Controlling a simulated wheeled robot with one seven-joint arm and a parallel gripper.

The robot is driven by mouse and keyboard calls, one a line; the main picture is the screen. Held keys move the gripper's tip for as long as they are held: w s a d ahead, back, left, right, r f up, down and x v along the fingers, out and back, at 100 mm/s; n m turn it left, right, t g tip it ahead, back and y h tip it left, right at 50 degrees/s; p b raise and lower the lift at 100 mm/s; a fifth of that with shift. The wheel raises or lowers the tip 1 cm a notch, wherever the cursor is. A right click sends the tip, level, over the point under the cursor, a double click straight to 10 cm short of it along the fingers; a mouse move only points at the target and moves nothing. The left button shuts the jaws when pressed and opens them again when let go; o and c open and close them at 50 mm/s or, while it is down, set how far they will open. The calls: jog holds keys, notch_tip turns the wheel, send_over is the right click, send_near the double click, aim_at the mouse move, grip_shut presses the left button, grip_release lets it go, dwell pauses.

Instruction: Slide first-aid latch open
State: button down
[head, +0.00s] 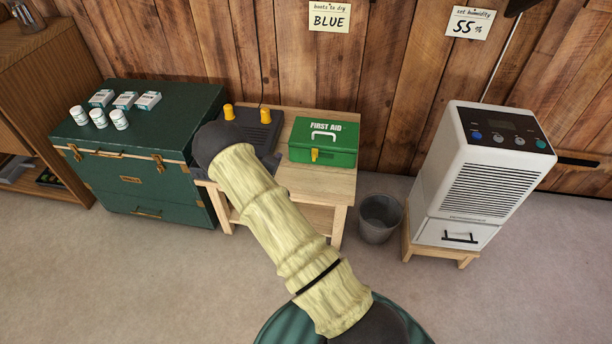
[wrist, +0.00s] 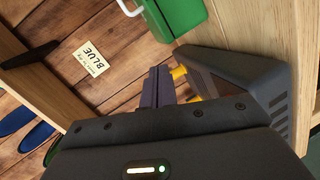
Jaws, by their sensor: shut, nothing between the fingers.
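The green first-aid box (head: 335,150) sits on the wooden table, its lid shut, with a white handle on top. Its yellow latch (head: 315,155) is on the front face, left of the middle. In the wrist view part of the green box (wrist: 182,18) shows at the top, but the latch cannot be made out there. My gripper (wrist: 158,84) is shut and empty, apart from the box and close to the dark boot dryer (wrist: 225,72). In the head view my arm hides the gripper.
The boot dryer (head: 259,130) with yellow posts stands left of the box on the wooden table (head: 318,186). A green trunk (head: 150,150) bearing bottles and small boxes is farther left. A grey bin (head: 380,218) and a white dehumidifier (head: 482,175) stand right.

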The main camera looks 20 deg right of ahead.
aim_at(314, 155)
jog(key=f+h+b, duration=0.1)
jog(key=f, duration=0.2)
jog(key=s+f+n+h+b, duration=0.1)
jog(key=f, duration=0.2)
jog(key=d+f+n+t+h+b, duration=0.1)
jog(key=f, duration=0.2)
jog(key=shift+s+b, duration=0.15)
jog(key=shift+b, duration=0.2)
jog(key=shift+s+f, duration=0.15)
jog(key=shift+d, duration=0.1)
jog(key=b+x, duration=0.2)
jog(key=x, duration=0.7)
jog(key=shift+d, duration=0.25)
jog(key=d, duration=0.1)
jog(key=s+d, duration=0.1)
jog(key=shift+d+b, duration=0.25)
jog(key=shift+b, duration=0.15)
jog(key=shift+s+d+r, duration=0.2)
jog(key=shift+s+d, duration=0.2)
jog(key=shift+d, duration=0.2)
